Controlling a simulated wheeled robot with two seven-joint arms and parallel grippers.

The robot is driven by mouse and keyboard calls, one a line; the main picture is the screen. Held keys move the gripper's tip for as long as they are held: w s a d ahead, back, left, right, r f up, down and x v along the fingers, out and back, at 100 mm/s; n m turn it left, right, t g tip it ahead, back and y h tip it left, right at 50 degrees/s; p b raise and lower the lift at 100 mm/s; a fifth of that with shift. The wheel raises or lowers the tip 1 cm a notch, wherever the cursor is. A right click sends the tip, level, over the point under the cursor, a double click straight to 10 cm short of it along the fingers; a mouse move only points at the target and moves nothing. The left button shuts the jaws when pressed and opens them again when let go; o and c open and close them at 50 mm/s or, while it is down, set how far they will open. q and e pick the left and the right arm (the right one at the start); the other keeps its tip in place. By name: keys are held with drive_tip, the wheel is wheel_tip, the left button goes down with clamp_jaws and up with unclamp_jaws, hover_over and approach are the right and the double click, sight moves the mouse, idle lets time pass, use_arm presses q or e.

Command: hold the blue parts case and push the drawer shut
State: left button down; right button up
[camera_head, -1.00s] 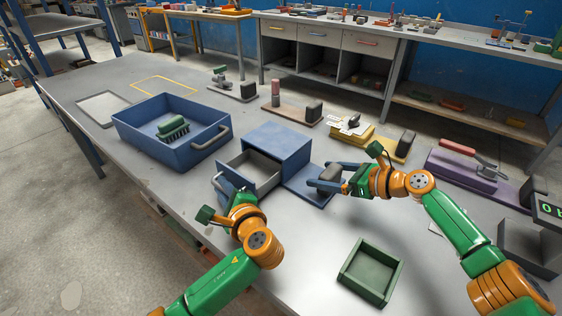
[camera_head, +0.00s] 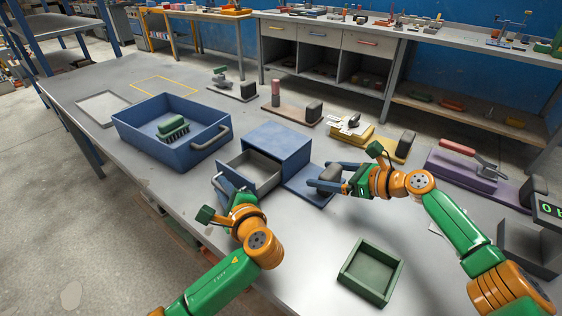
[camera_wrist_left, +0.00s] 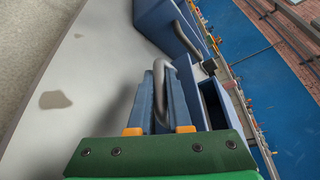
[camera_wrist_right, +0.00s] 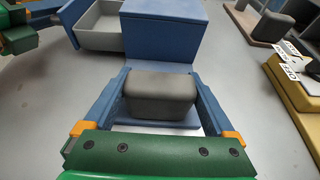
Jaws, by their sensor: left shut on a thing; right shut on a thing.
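The blue parts case (camera_head: 280,142) stands on the grey bench, its drawer (camera_head: 255,169) partly out towards the lower left. The drawer looks empty, with a grey inside; it also shows in the right wrist view (camera_wrist_right: 98,27). My left gripper (camera_head: 219,182) is shut on the drawer's grey handle, which shows between its blue fingers in the left wrist view (camera_wrist_left: 158,85). My right gripper (camera_head: 326,178) is shut on the dark grey block (camera_wrist_right: 160,93) on the case's blue base plate (camera_wrist_right: 158,125), with one finger on each side.
A blue bin (camera_head: 160,145) with a green brush (camera_head: 173,128) stands left of the case. A green open tray (camera_head: 370,272) lies in front. Yellow (camera_head: 380,143) and purple (camera_head: 470,180) fixtures stand at the right. Bench around the green tray is clear.

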sight(238, 178)
use_arm(q)
drive_tip(key=shift+w+d, duration=0.75)
drive_tip(key=shift+w, duration=0.2)
drive_tip(key=shift+w+d, duration=0.75)
drive_tip(key=shift+w, duration=0.15)
drive_tip(key=c, duration=0.8)
unclamp_jaws()
drive_tip(key=shift+c, duration=0.2)
drive_tip(key=v, duration=1.2)
drive_tip(key=shift+s, duration=0.1)
drive_tip(key=shift+a, duration=0.1)
